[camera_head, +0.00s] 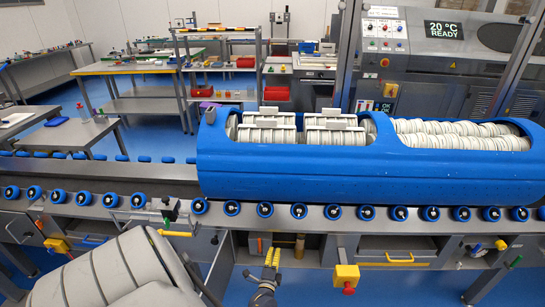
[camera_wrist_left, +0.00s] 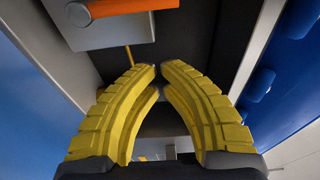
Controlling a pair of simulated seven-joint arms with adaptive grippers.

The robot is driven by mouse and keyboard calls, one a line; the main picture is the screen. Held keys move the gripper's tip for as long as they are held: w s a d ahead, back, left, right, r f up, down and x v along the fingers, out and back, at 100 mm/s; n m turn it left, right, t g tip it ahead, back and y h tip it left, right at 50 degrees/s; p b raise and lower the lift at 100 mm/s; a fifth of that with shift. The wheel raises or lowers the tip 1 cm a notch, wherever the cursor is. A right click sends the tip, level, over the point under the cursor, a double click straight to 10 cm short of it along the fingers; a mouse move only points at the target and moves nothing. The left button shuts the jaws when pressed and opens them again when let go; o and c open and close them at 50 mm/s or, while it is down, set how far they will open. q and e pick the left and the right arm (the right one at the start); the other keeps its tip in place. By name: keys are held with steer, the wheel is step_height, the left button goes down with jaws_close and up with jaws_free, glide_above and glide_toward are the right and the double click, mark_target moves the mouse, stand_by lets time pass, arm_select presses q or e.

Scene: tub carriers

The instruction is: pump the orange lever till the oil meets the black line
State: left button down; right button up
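The orange lever (camera_wrist_left: 122,10) shows in the left wrist view as an orange bar on a grey block, at the top edge. In the head view a small orange patch (camera_head: 256,246) shows inside the open bay; I cannot tell whether it is the lever. A brownish-yellow upright tube (camera_head: 299,247) stands in the same bay, perhaps the oil gauge. I cannot make out a black line. My left gripper (camera_head: 273,253) is in front of the bay, apart from the lever. Its yellow fingertips (camera_wrist_left: 160,68) nearly meet, with nothing between them. My right gripper is out of view.
The steel conveyor frame (camera_head: 420,228) with blue rollers runs above the bay. A blue tub (camera_head: 295,180) with white rolls stands on it. A yellow box with a red button (camera_head: 347,276) sits right of the bay, near a yellow drawer handle (camera_head: 386,261).

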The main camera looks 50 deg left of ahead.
mark_target(260, 245)
arm_select(q)
steer(key=shift+w+a, duration=0.1)
steer(key=shift+a, duration=2.35)
